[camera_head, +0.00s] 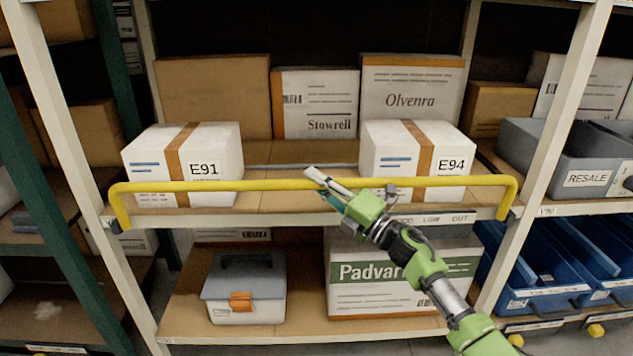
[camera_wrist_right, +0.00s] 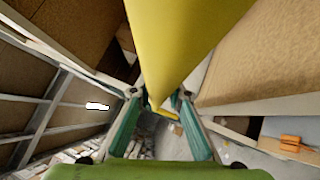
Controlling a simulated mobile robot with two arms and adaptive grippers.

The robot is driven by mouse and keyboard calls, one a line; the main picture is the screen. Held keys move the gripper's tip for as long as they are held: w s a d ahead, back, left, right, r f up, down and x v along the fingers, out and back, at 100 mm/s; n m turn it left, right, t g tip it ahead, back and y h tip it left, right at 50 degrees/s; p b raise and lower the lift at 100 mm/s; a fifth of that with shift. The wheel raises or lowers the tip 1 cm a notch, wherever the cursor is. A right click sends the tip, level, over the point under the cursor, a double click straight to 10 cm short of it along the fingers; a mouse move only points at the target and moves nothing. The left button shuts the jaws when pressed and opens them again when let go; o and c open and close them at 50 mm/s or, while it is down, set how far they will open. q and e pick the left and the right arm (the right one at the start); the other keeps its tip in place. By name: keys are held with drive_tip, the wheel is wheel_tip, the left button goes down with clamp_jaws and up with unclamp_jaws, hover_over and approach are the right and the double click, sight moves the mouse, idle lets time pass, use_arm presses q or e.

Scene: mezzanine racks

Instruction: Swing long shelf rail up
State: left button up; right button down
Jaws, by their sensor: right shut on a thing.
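The long yellow shelf rail (camera_head: 240,185) runs across the front of the middle shelf in the head view, with bent ends at both uprights. It stands a little above the shelf edge, in front of the boxes. My right gripper (camera_head: 325,187) is shut on the rail near its middle. In the right wrist view the yellow rail (camera_wrist_right: 180,40) runs down between the green fingers of my right gripper (camera_wrist_right: 160,118). The fingertips are partly hidden by the rail. My left gripper is in neither view.
White boxes E91 (camera_head: 220,150) and E94 (camera_head: 395,148) stand behind the rail, with larger cartons behind them. A grey-lidded toolbox (camera_head: 245,285) and the Padvar box (camera_head: 385,300) sit on the shelf below. Blue bins (camera_head: 550,265) are at the right.

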drive_tip(key=c, duration=1.9)
unclamp_jaws()
drive_tip(key=shift+f, duration=0.3)
drive_tip(key=shift+r, duration=0.1)
drive_tip(key=v, duration=1.2)
